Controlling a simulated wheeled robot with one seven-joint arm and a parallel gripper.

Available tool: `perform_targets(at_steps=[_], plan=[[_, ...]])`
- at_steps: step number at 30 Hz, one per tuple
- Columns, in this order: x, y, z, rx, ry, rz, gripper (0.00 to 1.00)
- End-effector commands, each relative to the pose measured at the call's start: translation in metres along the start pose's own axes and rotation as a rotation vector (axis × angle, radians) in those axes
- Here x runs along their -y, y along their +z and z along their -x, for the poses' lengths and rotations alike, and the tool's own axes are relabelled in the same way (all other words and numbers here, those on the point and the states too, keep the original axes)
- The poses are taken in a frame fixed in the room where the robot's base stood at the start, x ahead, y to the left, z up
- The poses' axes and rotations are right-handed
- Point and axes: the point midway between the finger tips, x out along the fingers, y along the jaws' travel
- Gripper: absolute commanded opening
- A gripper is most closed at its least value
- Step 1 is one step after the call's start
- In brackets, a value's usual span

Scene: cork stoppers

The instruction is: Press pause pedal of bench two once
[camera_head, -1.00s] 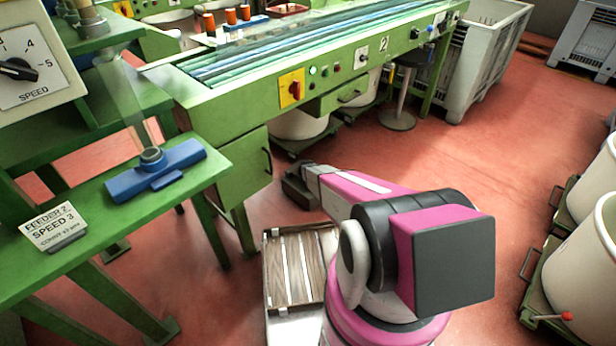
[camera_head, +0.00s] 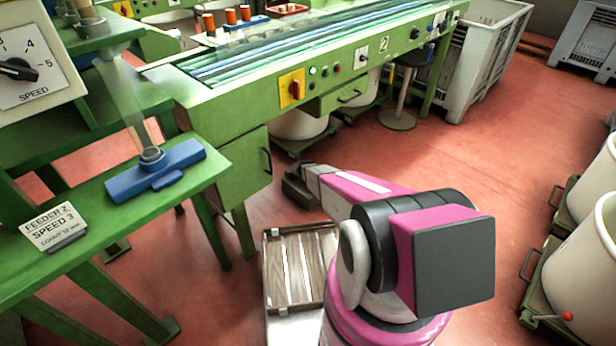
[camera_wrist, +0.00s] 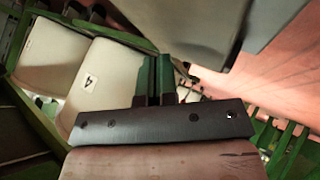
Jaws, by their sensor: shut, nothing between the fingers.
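Bench two (camera_head: 350,57) is the green bench with a "2" plate, a yellow panel with a red switch and a lit green button. No pause pedal can be made out in either view.
White bins (camera_head: 298,124) stand on dollies under the bench. A round-based stool (camera_head: 397,119) and a grey crate (camera_head: 480,70) are further right. The green feeder stand (camera_head: 80,235) is at left, large white bins (camera_head: 580,265) at right. Red floor between is clear.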

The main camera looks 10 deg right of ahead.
Motion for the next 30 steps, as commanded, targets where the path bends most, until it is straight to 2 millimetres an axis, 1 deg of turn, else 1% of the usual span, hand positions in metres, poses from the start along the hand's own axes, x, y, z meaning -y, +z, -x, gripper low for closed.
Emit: perform_targets(at_steps=[10, 19, 30], plan=[[0.0002, 0.0002, -0.0004, 0.000, 0.000, 0.000, 0.00], [0.0040, 0.0039, -0.0061, 0.000, 0.000, 0.001, 0.00], [0.0043, 0.0043, -0.0060, 0.000, 0.000, 0.000, 0.00]])
